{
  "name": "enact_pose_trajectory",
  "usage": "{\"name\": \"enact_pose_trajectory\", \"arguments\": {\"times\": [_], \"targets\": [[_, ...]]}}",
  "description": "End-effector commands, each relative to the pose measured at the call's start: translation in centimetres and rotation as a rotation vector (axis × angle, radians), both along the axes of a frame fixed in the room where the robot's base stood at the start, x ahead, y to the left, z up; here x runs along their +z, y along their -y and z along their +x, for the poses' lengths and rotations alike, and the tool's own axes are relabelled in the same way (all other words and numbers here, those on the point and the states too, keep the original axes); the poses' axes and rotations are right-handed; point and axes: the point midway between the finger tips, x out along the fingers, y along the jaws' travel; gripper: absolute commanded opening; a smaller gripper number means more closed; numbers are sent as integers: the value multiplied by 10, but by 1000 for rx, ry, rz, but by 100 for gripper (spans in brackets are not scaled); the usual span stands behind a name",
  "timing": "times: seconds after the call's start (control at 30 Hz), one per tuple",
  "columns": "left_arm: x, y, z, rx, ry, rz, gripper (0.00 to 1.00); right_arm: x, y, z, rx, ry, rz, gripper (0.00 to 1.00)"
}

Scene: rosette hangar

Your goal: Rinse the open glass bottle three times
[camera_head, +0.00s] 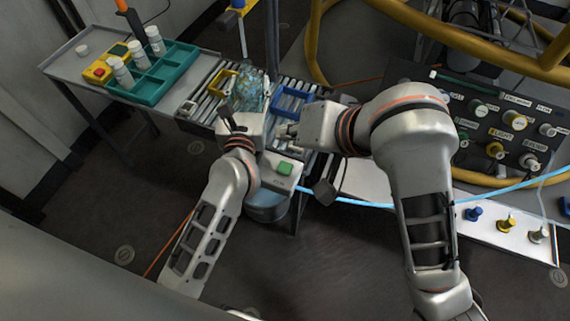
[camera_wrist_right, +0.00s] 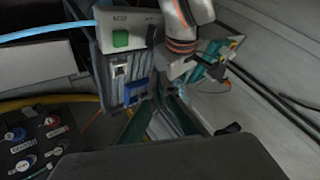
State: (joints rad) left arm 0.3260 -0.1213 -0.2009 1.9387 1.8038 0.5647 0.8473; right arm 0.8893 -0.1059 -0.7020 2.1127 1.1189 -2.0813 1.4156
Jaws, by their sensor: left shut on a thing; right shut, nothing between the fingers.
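The clear, bluish glass bottle (camera_head: 252,90) is at my left gripper (camera_head: 236,118), over the roller conveyor in the head view. My left gripper is shut on it; the wrist and fingers hide its lower part. I cannot tell where its mouth points or if water is in it. My right gripper (camera_head: 284,131) is shut and empty, just right of and slightly below the left one. The box with a green button (camera_head: 284,169) is below both grippers; it also shows in the right wrist view (camera_wrist_right: 122,38).
The roller conveyor (camera_head: 203,103) carries a yellow frame (camera_head: 221,83) and a blue frame (camera_head: 291,103). A teal rack (camera_head: 150,91) with white-capped bottles stands on the left table. A panel with knobs (camera_head: 488,128) is at right. A blue hose (camera_head: 365,204) runs rightward from the button box.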

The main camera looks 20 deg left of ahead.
Motion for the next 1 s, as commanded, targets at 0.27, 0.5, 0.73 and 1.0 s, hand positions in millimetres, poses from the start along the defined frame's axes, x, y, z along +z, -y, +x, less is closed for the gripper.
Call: {"name": "enact_pose_trajectory", "arguments": {"times": [0.27, 0.5, 0.73, 1.0], "targets": [[1, 0, 0, 0, 2, 1, 14, -17, 1, -1, 0, -3, -1, 0], [1, 0, 0, 0, 2, 1, 14, -49, 1, 0, -1, -3, -3, 0], [1, 0, 0, 0, 2, 1, 14, -75, 1, 0, -2, -2, -1, 0], [1, 0, 0, 0, 2, 1, 14, -87, 0, 0, -1, 1, 0, 0]]}}
